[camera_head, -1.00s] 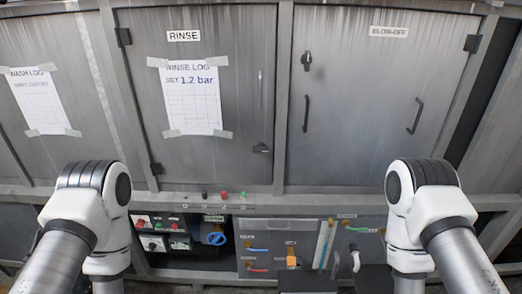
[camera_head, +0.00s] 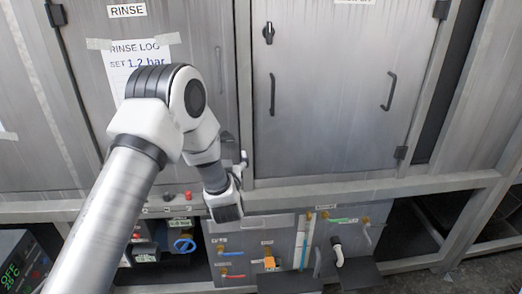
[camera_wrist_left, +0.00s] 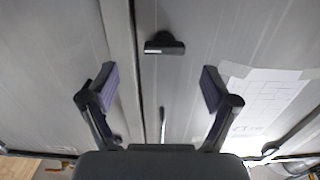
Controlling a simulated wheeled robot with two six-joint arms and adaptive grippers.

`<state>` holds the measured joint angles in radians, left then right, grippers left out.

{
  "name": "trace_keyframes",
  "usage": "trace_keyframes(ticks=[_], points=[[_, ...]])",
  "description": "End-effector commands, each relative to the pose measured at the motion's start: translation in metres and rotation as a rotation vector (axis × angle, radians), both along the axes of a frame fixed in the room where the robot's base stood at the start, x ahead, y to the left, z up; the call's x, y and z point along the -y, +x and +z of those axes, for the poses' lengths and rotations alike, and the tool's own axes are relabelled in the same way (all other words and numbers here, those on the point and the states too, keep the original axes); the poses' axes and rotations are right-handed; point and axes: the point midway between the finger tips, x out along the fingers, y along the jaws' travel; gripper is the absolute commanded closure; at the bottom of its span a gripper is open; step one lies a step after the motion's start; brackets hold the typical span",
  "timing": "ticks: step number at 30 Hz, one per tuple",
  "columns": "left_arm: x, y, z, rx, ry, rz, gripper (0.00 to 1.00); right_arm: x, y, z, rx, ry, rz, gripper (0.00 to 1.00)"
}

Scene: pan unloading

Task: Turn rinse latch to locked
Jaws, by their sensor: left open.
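The rinse latch (camera_wrist_left: 164,45) is a small dark handle on the grey rinse door (camera_head: 85,45). In the left wrist view its bar lies about level across the picture, near the door's edge. The latch shows between and beyond the fingertips, higher in the picture, and no contact is visible. In the head view my left gripper (camera_head: 239,160) is mostly hidden by its own arm at the rinse door's lower right. My right gripper is out of view.
A rinse log sheet (camera_head: 123,72) is taped to the door; its door pull (camera_wrist_left: 162,122) is a thin bar. The blow-off door (camera_head: 330,110) on the right has its own dark latch (camera_head: 268,33). Valves and a grey panel (camera_head: 285,222) sit below the ledge.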

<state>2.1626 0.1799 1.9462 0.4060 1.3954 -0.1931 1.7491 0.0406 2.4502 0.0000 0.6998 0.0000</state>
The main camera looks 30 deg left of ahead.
Motion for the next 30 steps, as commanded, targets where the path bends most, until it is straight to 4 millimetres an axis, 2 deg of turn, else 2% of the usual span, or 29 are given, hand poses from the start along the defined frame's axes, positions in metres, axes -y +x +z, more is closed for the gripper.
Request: trace_keyframes(ticks=[1,2,7,15,18,26,29,30], points=[[-0.002,0.001,0.001,0.017,-0.003,0.004,0.12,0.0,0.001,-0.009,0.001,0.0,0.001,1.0],[-0.002,0.002,0.005,0.024,-0.004,0.004,0.12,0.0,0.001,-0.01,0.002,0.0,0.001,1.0],[-0.009,0.014,0.013,0.033,-0.006,0.005,0.12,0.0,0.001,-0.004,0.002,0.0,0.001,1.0],[-0.035,0.057,0.012,0.031,-0.005,0.003,0.12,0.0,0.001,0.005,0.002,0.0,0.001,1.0],[-0.041,0.066,0.011,0.03,-0.005,0.002,0.12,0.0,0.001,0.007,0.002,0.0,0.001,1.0],[-0.042,0.069,0.011,0.03,-0.004,0.001,0.12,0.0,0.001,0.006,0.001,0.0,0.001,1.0],[-0.042,0.069,0.01,0.029,-0.005,0.001,0.44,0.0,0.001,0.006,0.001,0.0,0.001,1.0],[-0.042,0.069,0.01,0.029,-0.005,0.001,0.59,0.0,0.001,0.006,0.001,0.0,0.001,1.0]])
